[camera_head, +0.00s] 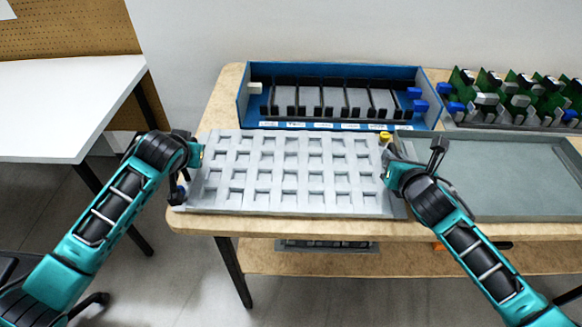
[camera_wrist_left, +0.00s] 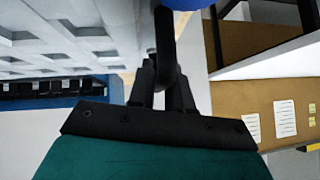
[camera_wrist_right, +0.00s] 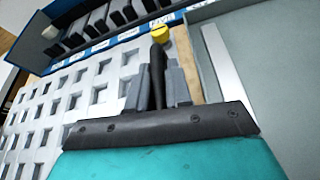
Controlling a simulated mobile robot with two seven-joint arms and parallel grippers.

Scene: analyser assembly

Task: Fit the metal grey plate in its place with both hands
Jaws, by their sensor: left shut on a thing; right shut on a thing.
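The metal grey plate (camera_head: 276,170), with rows of square pockets, lies level at the left part of the wooden table. My left gripper (camera_head: 190,165) is at its left side, shut on a dark handle (camera_wrist_left: 165,40) beside a blue knob (camera_wrist_left: 188,4). My right gripper (camera_head: 390,168) is at its right side, shut on another dark handle (camera_wrist_right: 157,70) near a yellow knob (camera_wrist_right: 160,34). The plate also shows in the left wrist view (camera_wrist_left: 70,45) and right wrist view (camera_wrist_right: 78,112). I cannot tell whether its underside touches the table.
A blue-walled rack (camera_head: 242,100) with black dividers stands right behind the plate. A grey tray (camera_head: 500,165) lies to the right. Green boards in a holder (camera_head: 515,95) stand at the back right. A white table (camera_head: 60,105) is at the left.

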